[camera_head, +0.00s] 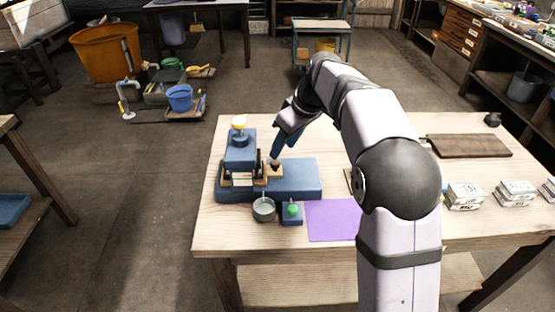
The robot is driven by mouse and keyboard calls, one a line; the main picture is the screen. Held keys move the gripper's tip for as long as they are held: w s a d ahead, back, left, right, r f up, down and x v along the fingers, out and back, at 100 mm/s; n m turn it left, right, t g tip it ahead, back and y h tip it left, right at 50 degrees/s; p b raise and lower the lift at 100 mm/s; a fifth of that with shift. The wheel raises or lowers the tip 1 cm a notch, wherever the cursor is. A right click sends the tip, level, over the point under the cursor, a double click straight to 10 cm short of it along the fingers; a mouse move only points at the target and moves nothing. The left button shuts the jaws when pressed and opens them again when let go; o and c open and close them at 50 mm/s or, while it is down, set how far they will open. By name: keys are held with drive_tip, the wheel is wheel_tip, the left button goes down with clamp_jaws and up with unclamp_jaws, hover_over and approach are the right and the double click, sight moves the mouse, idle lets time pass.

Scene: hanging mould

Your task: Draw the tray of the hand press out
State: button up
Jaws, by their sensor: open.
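The hand press (302,177) stands on the left of the wooden table, with a long blue base, a blue upright head and a pale yellow knob on top. Its tray (262,173) looks like a light wooden piece low under the head, reaching out to the right over the base. My gripper (275,161) points down over the tray's right end, close to a small brown knob there. It is open. Contact with the knob cannot be told at this size, and the fingers partly hide it.
A grey-green bowl (263,209), a small blue block with a green ball (292,212) and a purple sheet (332,220) lie in front of the press. White boxes (464,195) and a dark brown board (468,146) are on the right. My arm hides the table's middle.

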sight(275, 162)
drive_tip(key=shift+x, duration=3.45)
